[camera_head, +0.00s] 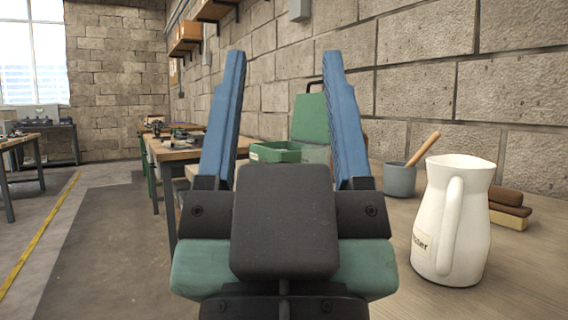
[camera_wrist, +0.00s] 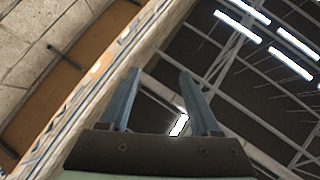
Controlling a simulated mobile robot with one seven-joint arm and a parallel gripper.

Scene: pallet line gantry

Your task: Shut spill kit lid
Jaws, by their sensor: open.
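The spill kit (camera_head: 276,152) is a green box on the bench along the wall, beyond my gripper. Its green lid (camera_head: 309,118) stands raised at the back, with a black handle at its top; the lid is open. My gripper partly hides the kit and lid. My gripper (camera_head: 285,54) points up with its two blue fingers spread apart and nothing between them. In the wrist view my gripper (camera_wrist: 161,72) is also open and empty, against the ceiling. The spill kit does not show in the wrist view.
A white pitcher (camera_head: 453,222) stands on the bench at right. Behind it are a grey cup (camera_head: 399,181) with a wooden handle and a stacked brush (camera_head: 508,212). A workbench (camera_head: 176,151) with tools stands beyond. The floor at left is open.

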